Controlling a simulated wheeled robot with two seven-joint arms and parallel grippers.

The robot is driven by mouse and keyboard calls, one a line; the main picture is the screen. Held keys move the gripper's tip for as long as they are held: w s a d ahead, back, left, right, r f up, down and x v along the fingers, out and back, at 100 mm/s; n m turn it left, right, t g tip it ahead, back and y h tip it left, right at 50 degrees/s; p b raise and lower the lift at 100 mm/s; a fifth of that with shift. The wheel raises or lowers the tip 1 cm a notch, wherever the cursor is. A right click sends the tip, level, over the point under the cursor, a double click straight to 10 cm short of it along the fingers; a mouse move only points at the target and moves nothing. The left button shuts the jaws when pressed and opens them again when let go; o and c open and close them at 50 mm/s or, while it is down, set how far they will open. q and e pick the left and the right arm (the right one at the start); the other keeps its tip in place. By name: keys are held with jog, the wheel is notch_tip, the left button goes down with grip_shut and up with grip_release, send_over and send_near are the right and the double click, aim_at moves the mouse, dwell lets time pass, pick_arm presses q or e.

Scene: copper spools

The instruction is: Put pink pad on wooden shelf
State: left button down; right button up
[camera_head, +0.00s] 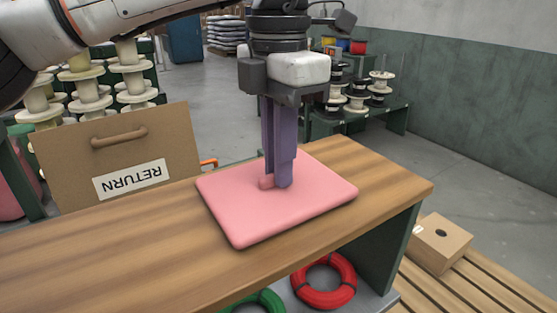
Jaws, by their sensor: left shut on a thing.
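The pink pad (300,209) is a flat, rounded square on the wooden top of the bench or shelf (130,260), near its right end. My left gripper (276,184) comes down from above with its purple fingers close together on a small raised pink part near the pad's middle. The fingertips hide some of that part. The pad appears to rest flat on the wood; I cannot tell whether there is a small gap beneath it. My right gripper is not in view.
A brown board marked RETURN (60,160) stands behind the bench at left. A red ring (324,297) and a green ring (262,304) lie on the lower level. A cardboard box (440,243) sits on slats at right. Bare wood lies left of the pad.

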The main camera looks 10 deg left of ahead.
pick_arm(q)
jog(key=shift+f, duration=0.1)
jog(key=shift+f, duration=0.15)
jog(key=c, duration=1.8)
grip_release()
jog(key=shift+r, duration=0.3)
notch_tip(320, 180, up, 12)
jog(key=p, duration=0.2)
jog(key=shift+f, duration=0.15)
